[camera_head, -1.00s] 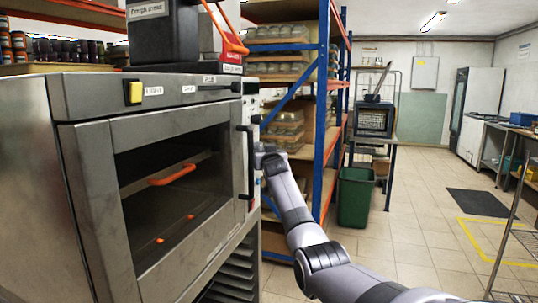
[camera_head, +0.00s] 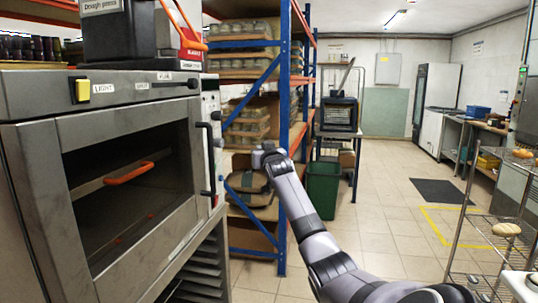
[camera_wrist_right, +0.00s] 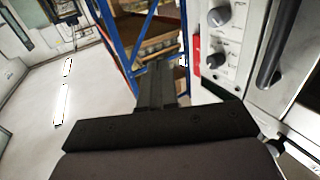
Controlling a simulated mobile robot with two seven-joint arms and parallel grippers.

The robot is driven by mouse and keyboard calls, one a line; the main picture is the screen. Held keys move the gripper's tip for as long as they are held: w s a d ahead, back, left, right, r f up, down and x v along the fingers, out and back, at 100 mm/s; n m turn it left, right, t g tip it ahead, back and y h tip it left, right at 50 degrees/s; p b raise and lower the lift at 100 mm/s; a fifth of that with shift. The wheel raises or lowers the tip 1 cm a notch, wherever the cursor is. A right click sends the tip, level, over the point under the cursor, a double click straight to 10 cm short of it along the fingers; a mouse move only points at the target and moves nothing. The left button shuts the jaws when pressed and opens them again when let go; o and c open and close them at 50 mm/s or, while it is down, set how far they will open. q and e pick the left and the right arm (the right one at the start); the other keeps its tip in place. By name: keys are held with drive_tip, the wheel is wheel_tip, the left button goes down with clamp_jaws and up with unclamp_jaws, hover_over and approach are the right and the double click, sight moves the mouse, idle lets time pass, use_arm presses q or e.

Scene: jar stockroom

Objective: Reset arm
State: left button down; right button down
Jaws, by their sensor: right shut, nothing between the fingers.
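My right arm (camera_head: 322,250) reaches in from the lower right of the head view. Its wrist end (camera_head: 268,157) is raised in front of the blue and orange rack, to the right of the oven's dark door handle (camera_head: 206,160) and apart from it. In the right wrist view my right gripper (camera_wrist_right: 160,80) shows its dark fingers together, with nothing between them. The fingers cannot be made out in the head view. My left gripper is in neither view.
The steel oven (camera_head: 100,150) stands close on the left, its glass door shut. The rack (camera_head: 283,130) with jars stands behind my arm. A green bin (camera_head: 322,188) stands beyond. A wire shelf (camera_head: 462,210) is at the right. The tiled floor between is clear.

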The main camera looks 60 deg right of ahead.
drive_tip(key=shift+s+d, duration=0.15)
drive_tip(key=shift+s, duration=0.35)
drive_tip(key=shift+s+d, duration=0.15)
drive_tip(key=shift+s, duration=0.35)
drive_tip(key=w+a+f+n+y, duration=0.2)
drive_tip(key=a+f+n, duration=0.1)
drive_tip(key=a+f, duration=0.35)
drive_tip(key=w+a+f+n+y, duration=0.25)
drive_tip(key=a+f, duration=0.25)
drive_tip(key=f, duration=0.3)
drive_tip(key=s+a+f+n+y, duration=0.2)
drive_tip(key=a+f, duration=0.7)
drive_tip(key=s+a+f+n+y, duration=0.2)
drive_tip(key=a+f+y, duration=0.1)
drive_tip(key=a+f, duration=0.65)
drive_tip(key=s+a+f+n+g+y, duration=0.1)
drive_tip(key=s+a+f, duration=0.3)
drive_tip(key=s+a, duration=0.6)
drive_tip(key=s+a+f+n+g+y+p, duration=0.1)
drive_tip(key=s+a+f+y, duration=0.3)
drive_tip(key=s+a, duration=0.7)
drive_tip(key=a+f, duration=0.1)
drive_tip(key=a, duration=0.5)
drive_tip(key=shift+f, duration=0.15)
drive_tip(key=shift+y, duration=0.25)
